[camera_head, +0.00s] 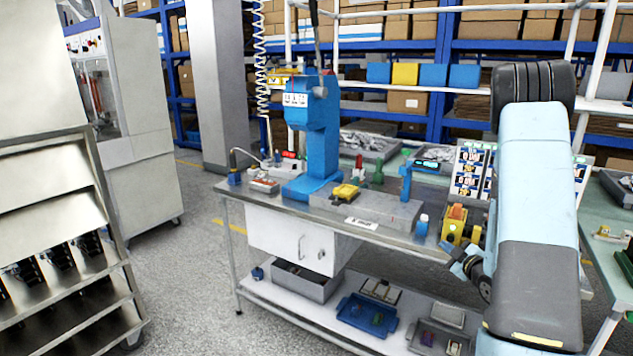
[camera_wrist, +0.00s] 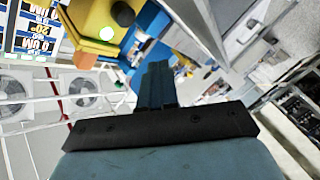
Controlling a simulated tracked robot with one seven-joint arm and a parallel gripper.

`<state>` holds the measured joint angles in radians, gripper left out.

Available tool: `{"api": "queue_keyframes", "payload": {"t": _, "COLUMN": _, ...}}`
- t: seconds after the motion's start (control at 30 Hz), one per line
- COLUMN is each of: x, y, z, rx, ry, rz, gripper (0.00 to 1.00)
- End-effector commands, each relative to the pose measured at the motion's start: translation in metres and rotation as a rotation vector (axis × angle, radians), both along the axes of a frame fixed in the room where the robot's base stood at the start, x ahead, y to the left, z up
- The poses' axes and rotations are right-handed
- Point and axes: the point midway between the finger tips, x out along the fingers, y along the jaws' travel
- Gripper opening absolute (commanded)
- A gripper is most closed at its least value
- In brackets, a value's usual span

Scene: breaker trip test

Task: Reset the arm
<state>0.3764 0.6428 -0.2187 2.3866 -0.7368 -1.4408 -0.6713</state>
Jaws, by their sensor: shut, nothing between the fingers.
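My arm reaches down the right side of the head view, its light blue and grey links in front of the bench. My gripper (camera_head: 455,256) is at the bench's front right corner, beside a yellow device (camera_head: 456,222) with an orange top. In the wrist view my gripper (camera_wrist: 158,72) has its two dark blue fingers together, with nothing between them.
The metal workbench (camera_head: 395,232) carries a blue press (camera_head: 318,135), a grey fixture with a yellow part (camera_head: 345,192) and a small blue stand (camera_head: 406,180). Trays lie on its lower shelf. A metal rack (camera_head: 60,240) stands at left. Floor (camera_head: 185,260) between them is clear.

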Motion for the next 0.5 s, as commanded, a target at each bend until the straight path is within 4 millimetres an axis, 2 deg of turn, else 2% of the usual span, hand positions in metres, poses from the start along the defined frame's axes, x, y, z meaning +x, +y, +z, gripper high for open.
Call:
{"api": "queue_keyframes", "payload": {"t": 0.03, "x": 0.004, "y": 0.003, "z": 0.013, "rx": -0.004, "ry": 0.014, "rz": -0.012, "gripper": 0.00}}
{"api": "queue_keyframes", "payload": {"t": 0.23, "x": 0.012, "y": 0.011, "z": 0.052, "rx": 0.005, "ry": 0.111, "rz": -0.093, "gripper": 0.00}}
{"api": "queue_keyframes", "payload": {"t": 0.5, "x": 0.004, "y": 0.024, "z": 0.104, "rx": 0.053, "ry": 0.232, "rz": -0.216, "gripper": 0.00}}
